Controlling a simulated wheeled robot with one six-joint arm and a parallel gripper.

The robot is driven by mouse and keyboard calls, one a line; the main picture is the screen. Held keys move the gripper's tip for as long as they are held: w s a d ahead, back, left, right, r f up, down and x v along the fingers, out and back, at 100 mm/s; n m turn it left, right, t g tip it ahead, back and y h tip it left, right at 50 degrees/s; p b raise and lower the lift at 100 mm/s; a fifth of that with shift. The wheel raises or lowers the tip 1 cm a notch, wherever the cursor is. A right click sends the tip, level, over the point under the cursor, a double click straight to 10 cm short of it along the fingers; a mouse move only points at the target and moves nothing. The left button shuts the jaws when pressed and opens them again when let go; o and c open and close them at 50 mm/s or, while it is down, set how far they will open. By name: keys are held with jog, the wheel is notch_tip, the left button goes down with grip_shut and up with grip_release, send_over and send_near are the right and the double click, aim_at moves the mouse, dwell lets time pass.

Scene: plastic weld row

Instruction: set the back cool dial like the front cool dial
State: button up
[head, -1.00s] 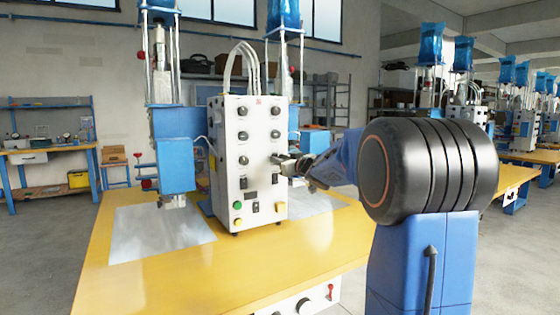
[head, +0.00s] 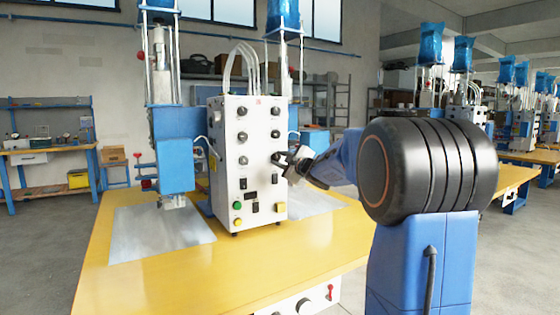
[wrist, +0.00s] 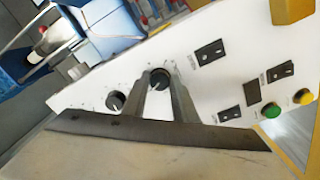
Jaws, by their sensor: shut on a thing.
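The white control box (head: 258,196) stands on the yellow table with two columns of dark dials on its face. My gripper (head: 286,158) is at the lowest dial of the right column and hides it in the head view. In the wrist view my gripper (wrist: 160,82) is shut on this dark dial (wrist: 160,76), one finger on each side. Another dial (wrist: 115,100) with a white pointer mark shows to its left, free of the fingers. The lowest left-column dial (head: 243,160) is uncovered in the head view. Dial labels are too small to read.
Below the dials are dark switches (wrist: 208,52), a green button (wrist: 271,110) and a yellow button (wrist: 303,97). A blue press (head: 174,155) stands left of the box. The yellow tabletop (head: 220,270) is clear in front.

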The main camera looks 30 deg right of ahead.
jog(key=shift+n, duration=0.7)
jog(key=o, duration=1)
jog(key=shift+o, duration=0.2)
jog(key=s, duration=1.7)
jog(key=shift+s+d, duration=0.25)
jog(key=shift+d, duration=0.05)
